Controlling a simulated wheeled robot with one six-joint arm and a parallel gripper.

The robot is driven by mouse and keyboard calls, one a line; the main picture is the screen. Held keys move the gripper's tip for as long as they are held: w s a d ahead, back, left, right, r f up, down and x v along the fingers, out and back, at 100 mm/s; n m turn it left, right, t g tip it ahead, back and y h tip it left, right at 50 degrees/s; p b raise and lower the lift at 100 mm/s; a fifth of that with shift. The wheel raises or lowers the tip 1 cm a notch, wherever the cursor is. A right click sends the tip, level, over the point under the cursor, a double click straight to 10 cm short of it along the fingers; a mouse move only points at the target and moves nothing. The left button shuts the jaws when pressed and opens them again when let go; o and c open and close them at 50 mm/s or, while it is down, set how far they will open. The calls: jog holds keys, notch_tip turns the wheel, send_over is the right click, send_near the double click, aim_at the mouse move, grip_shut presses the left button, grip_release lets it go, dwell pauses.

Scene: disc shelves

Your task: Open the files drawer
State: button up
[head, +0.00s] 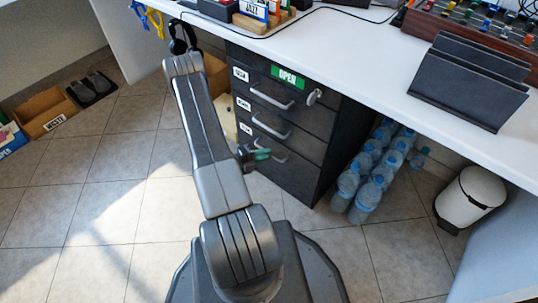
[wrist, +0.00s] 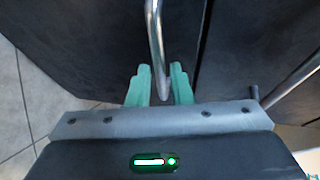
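A dark cabinet of three stacked drawers (head: 290,120) stands under the white desk. Each drawer has a bar handle and a small white label that I cannot read clearly. The drawers look closed. My gripper (head: 258,154) is at the left part of the bottom drawer's handle (head: 276,154); my arm hides part of the cabinet's left side. In the wrist view, my gripper's two green fingers (wrist: 159,88) are apart, with a metal handle (wrist: 155,40) between them and a gap on each side. Another handle (wrist: 292,80) shows at the right.
A green OPEN sign (head: 288,77) and a round lock (head: 314,97) are on the top drawer. Bottles (head: 367,185) stand right of the cabinet, near a white bin (head: 475,192). A cardboard box (head: 46,112) lies at the far left.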

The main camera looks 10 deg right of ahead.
jog(key=shift+x, duration=1.15)
grip_shut()
jog(key=shift+a, duration=0.1)
